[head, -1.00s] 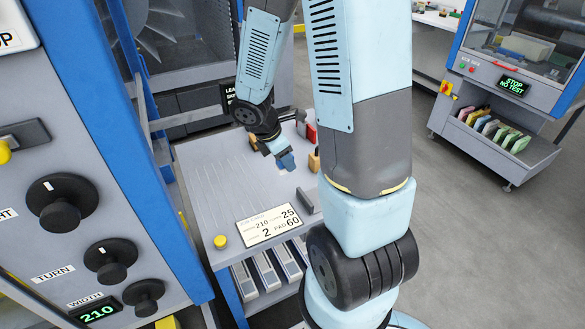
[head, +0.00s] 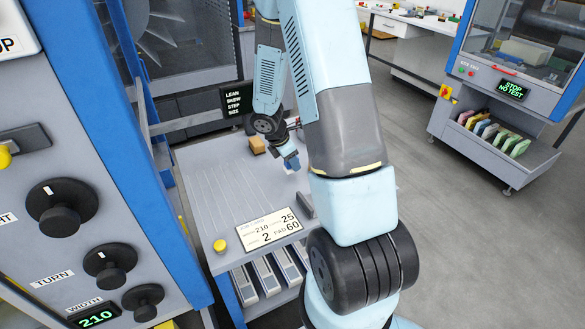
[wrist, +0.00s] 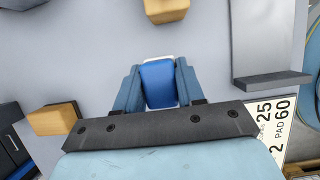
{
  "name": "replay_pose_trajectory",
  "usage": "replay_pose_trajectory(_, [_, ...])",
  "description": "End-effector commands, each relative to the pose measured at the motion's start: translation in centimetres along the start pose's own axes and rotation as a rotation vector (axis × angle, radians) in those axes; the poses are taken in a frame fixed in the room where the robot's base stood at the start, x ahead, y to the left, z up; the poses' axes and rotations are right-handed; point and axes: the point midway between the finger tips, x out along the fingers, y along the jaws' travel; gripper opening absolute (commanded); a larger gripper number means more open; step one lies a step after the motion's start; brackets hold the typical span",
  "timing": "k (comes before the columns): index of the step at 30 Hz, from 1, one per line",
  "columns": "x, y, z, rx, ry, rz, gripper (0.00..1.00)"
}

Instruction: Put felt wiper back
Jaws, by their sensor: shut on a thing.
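My gripper (head: 290,161) hangs over the grey work table (head: 200,190), left of my forearm in the head view. In the wrist view its two fingers (wrist: 158,88) are shut on a blue block with a pale edge, which looks like the felt wiper (wrist: 159,84). The wiper's pale end shows small below the fingers in the head view (head: 291,168). I cannot tell whether it touches the table. A grey metal bracket (wrist: 260,40) stands to the right in the wrist view; its low upright also shows in the head view (head: 306,204).
Wooden blocks lie near the gripper, one at the top (wrist: 165,10) and one at the left (wrist: 52,119) of the wrist view. A job card (head: 268,229) and yellow button (head: 219,245) sit at the table's front. The table's left part is clear. A knob panel (head: 90,220) stands left.

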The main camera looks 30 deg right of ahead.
Motion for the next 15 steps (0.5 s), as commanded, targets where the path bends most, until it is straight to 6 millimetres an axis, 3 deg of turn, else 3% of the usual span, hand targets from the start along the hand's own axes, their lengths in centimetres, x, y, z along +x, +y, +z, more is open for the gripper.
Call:
replay_pose_trajectory(7, [2.7,0.1,-0.9,-0.003,-0.001,-0.003,0.14])
replay_pose_trajectory(15, [3.2,0.2,-1.2,-0.002,0.001,-0.001,0.14])
